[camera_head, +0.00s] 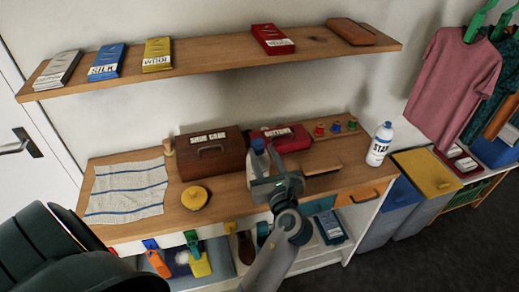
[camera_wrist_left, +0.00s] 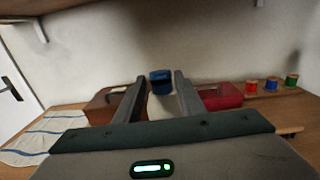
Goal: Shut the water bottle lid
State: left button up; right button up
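The water bottle (camera_head: 256,164) stands on the wooden counter, pale with a blue lid (camera_head: 257,144) at its top. My left gripper (camera_head: 272,176) is in front of the bottle and hides its lower part. In the left wrist view the blue lid (camera_wrist_left: 160,81) and pale bottle body (camera_wrist_left: 162,106) show between my two spread fingers, with a gap on either side. The fingers look open and not closed on the bottle. I cannot tell whether the lid is fully shut. My right gripper is not in view.
Behind stand a brown case (camera_head: 211,153) and a red case (camera_head: 287,139). A round yellow object (camera_head: 195,197) and a striped cloth (camera_head: 127,191) lie left. A shelf (camera_head: 220,53) hangs above.

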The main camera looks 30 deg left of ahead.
pick_arm(q)
jog(key=shift+r, duration=0.1)
jog(key=shift+c, duration=0.9)
grip_shut()
jog(key=f+y+b, duration=0.1)
jog(key=b, duration=0.1)
jog(key=shift+f+t+b, duration=0.2)
jog(key=shift+t+b, duration=0.2)
jog(key=shift+f+b, duration=0.1)
jog(key=shift+b, duration=0.25)
jog(key=shift+y+b, duration=0.3)
jog(key=shift+b, duration=0.05)
jog(key=shift+r, duration=0.2)
